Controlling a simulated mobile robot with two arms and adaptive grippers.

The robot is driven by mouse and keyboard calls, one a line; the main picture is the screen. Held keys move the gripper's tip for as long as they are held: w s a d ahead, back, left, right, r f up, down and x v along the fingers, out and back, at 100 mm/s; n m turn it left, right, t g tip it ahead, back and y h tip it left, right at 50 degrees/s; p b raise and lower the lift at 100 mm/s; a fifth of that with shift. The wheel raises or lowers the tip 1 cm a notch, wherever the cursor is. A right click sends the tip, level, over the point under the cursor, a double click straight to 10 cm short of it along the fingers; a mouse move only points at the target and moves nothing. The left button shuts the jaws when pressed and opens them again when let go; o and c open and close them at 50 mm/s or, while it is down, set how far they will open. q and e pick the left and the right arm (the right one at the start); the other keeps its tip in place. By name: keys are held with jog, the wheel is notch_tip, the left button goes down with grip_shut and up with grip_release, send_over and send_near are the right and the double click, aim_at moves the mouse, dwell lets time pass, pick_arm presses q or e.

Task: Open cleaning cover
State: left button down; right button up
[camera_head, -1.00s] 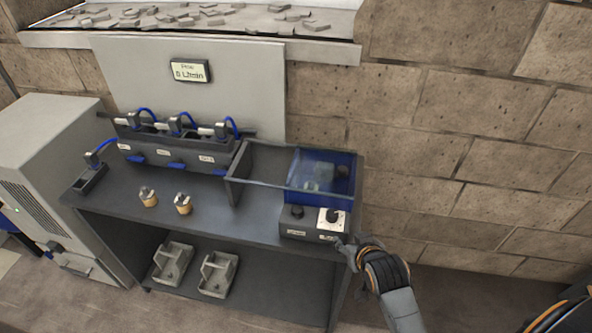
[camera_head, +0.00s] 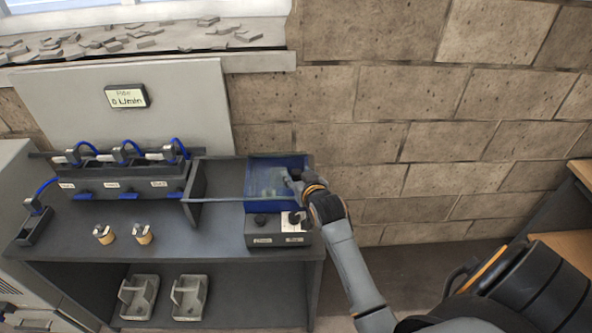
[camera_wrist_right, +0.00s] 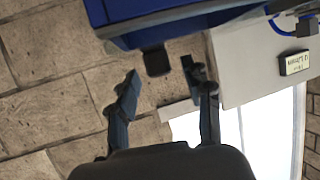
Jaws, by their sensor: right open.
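The cleaning cover (camera_head: 262,180) is a see-through bluish panel on the blue box (camera_head: 250,205) at the right end of the grey bench. It looks closed, though its exact angle is hard to tell. My right gripper (camera_head: 293,179) is at the box's right side, partly in front of it. In the right wrist view my open right gripper (camera_wrist_right: 162,78) has its two fingers apart. A small dark tab (camera_wrist_right: 157,61) under the blue box edge (camera_wrist_right: 160,22) shows between them, with no clear contact. My left gripper is not in view.
A control box (camera_head: 278,240) with two black knobs stands in front of the blue box. Two grey trays (camera_head: 190,297) sit on the lower shelf. A stone wall (camera_head: 430,160) stands behind.

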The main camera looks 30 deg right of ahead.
aim_at(277, 170)
jog(key=shift+x, duration=1.3)
jog(key=shift+c, duration=0.2)
grip_shut()
